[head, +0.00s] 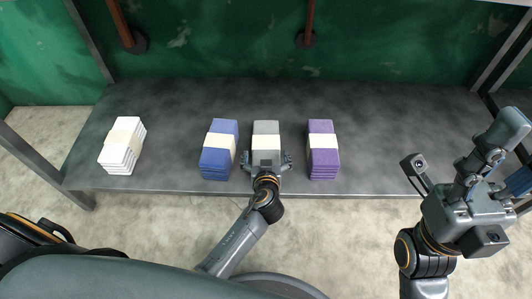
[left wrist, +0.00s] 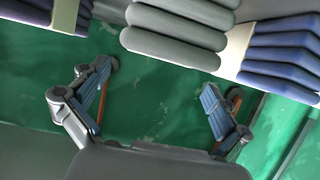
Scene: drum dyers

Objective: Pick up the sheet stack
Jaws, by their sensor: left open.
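Four banded sheet stacks lie in a row on the dark table. One is white (head: 116,155), one blue (head: 219,160), one grey (head: 266,127) and one purple (head: 322,157), each with a cream band. My left gripper (head: 266,160) is open at the near end of the grey stack, its fingers spread to either side. In the left wrist view the grey stack (left wrist: 175,42) is at the top, beyond the open fingers of my left gripper (left wrist: 160,95), with nothing between them. My right gripper (head: 490,150) is raised at the right, away from the stacks; its opening is unclear.
The table (head: 400,140) is clear right of the purple stack and between the white and blue stacks. The blue stack (left wrist: 285,65) and purple stack (left wrist: 65,15) flank the grey one closely in the left wrist view. A green wall (head: 220,40) and metal frame posts stand behind.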

